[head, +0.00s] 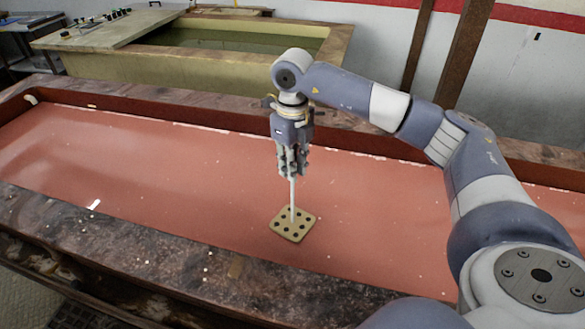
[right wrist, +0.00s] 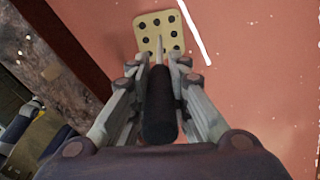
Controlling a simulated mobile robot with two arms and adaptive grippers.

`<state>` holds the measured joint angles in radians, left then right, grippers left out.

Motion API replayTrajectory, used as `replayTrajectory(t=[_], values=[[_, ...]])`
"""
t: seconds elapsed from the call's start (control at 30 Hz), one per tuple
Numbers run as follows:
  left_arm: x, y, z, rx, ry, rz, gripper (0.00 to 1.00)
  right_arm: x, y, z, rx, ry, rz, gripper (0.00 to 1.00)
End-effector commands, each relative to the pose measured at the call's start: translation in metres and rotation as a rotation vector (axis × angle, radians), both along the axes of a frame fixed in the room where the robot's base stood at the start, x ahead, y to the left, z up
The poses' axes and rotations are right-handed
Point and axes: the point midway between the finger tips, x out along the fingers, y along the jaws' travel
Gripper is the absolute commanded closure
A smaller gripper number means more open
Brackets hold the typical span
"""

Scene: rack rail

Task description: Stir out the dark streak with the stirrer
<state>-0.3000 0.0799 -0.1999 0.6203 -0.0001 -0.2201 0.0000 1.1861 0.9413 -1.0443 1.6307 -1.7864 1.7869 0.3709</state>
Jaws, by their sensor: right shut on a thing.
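The stirrer has a pale shaft (head: 292,200) and a square tan plate with dark holes (head: 293,225) at its lower end. My right gripper (head: 292,172) is shut on the stirrer and points down over the trough. In the right wrist view the dark handle (right wrist: 160,105) lies between the fingers of the gripper (right wrist: 158,75), and the plate (right wrist: 160,33) shows beyond. The plate is at or just above the red liquid (head: 180,175); I cannot tell which. No dark streak is clear in either view. My left gripper is not in view.
The long trough has a stained stone-like front rim (head: 150,250) and a raised back wall (head: 150,115). A second tank (head: 210,62) with greenish liquid stands behind it. Open liquid lies left of the stirrer; my right arm covers much of the right side.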

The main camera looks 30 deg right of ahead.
Motion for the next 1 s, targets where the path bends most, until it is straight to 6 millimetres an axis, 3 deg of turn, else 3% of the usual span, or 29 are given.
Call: replayTrajectory(t=[0.03, 0.7, 1.0], values=[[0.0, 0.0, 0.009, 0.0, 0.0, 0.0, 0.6, 0.001, 0.0, 0.012, 0.0, -0.002, 0.0, 1.0], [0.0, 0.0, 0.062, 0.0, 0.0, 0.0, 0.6, 0.001, 0.0, 0.092, 0.001, -0.003, 0.0, 1.0], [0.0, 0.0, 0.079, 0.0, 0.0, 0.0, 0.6, 0.001, 0.0, 0.119, 0.0, -0.001, 0.0, 1.0]])
